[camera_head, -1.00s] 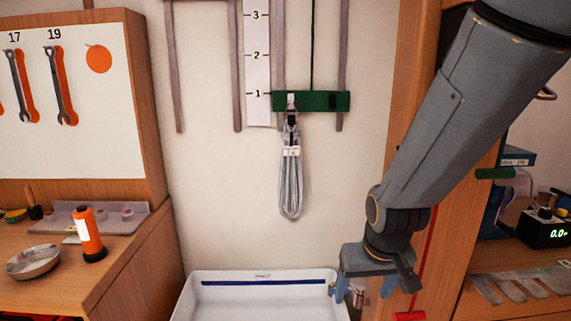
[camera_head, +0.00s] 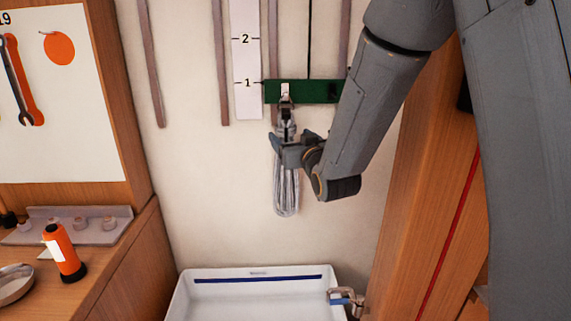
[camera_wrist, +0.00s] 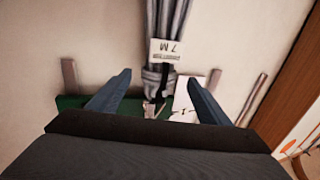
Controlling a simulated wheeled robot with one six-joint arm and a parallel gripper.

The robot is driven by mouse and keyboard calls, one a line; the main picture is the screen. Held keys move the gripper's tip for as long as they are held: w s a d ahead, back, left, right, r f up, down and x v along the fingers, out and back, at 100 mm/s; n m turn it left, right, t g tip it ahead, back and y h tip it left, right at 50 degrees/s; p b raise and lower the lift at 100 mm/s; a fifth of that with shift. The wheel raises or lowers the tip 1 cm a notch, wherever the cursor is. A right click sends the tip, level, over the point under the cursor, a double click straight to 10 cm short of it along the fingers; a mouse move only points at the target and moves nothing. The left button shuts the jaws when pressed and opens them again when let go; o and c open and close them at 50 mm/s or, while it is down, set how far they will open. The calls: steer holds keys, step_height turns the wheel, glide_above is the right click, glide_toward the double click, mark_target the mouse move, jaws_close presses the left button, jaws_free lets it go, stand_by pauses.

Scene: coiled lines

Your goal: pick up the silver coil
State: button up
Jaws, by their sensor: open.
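The silver coil (camera_head: 286,190) hangs from a hook on a green board (camera_head: 305,91) on the wall. In the wrist view the coil (camera_wrist: 167,20) runs up from the middle, with a white label (camera_wrist: 164,52) reading 7 M and a dark strap. My gripper (camera_head: 284,140) is at the upper part of the coil, below the board, and hides part of it. In the wrist view my gripper's (camera_wrist: 157,92) two blue fingers are spread wide, one on each side of the coil's upper end. Neither finger visibly touches it.
A white tub (camera_head: 255,284) with a blue stripe stands below the coil, with a clamp (camera_head: 346,300) at its right edge. A wooden post (camera_head: 425,200) is to the right. An orange torch (camera_head: 63,252) stands on the left bench. A numbered strip (camera_head: 245,60) is on the wall.

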steer(key=shift+p+x, duration=1.25)
steer(key=shift+x, duration=1.85)
steer(key=shift+d, duration=0.1)
steer(key=shift+r, duration=0.1)
jaws_close()
